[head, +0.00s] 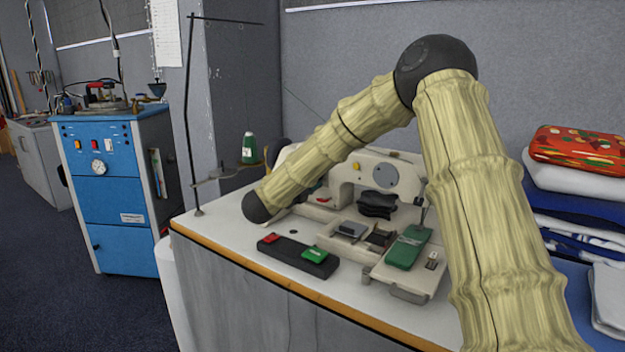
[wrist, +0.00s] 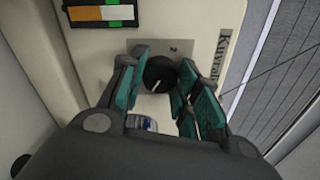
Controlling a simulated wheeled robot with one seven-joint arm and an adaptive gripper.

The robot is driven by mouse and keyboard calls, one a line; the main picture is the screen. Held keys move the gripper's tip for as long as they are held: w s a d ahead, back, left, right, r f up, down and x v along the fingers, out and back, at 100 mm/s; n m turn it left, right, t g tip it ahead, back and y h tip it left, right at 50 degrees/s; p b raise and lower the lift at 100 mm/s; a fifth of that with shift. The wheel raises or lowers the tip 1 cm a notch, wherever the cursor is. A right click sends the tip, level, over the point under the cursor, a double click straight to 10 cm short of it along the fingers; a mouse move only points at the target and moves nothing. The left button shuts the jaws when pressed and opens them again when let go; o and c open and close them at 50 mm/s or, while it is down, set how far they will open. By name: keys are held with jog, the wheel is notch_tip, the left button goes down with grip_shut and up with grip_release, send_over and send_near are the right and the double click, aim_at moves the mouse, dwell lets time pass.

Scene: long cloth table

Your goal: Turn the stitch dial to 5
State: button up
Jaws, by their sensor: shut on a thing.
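The stitch dial (wrist: 159,72) is a round black knob with a short white pointer line, on the cream face of the sewing machine (wrist: 190,18). In the wrist view my gripper (wrist: 158,83) has its teal-padded fingers on both sides of the dial, shut on it. The fingers cover part of the dial's edge, and I cannot read any numbers around it. In the head view the sewing machine (head: 340,187) stands on the table, with my arm across in front of it. I cannot make out the dial or the gripper clearly there.
A black block with red and green buttons (head: 297,255) lies on the white tabletop (head: 225,228) before the machine. A green case (head: 409,247) lies to its right. A thread stand (head: 190,115) rises at the left. Folded cloths (head: 575,185) are stacked at the right.

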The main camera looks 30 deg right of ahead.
jog(key=shift+f, duration=0.2)
jog(key=o, duration=1.1)
jog(key=shift+r, duration=0.1)
jog(key=shift+c, duration=0.2)
jog(key=shift+s+a, duration=0.1)
jog(key=v, duration=1.1)
jog(key=shift+a, duration=0.3)
jog(key=shift+s, duration=0.15)
